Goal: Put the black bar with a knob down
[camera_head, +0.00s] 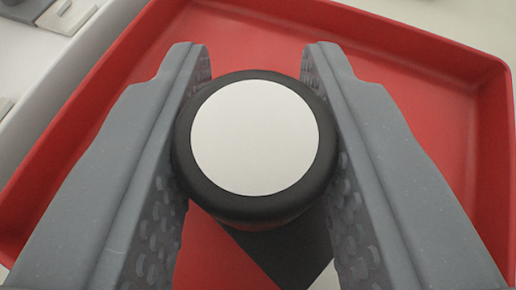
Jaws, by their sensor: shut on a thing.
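The black bar with a knob shows below my camera. Its round black knob (254,190) has a white disc on top. Part of the flat dark bar (290,258) shows below the knob and runs toward the lower right. My gripper (254,110) is shut on the knob, one grey finger on each side. The bar and knob are over a red tray (420,40). I cannot tell whether the bar touches the tray floor. Much of the bar is hidden by the knob and the right finger.
The red tray has raised walls at the left, back and right. Its floor is bare behind the knob. A white edge (75,75) runs outside the tray at the left, with grey pieces (62,14) at the top left corner.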

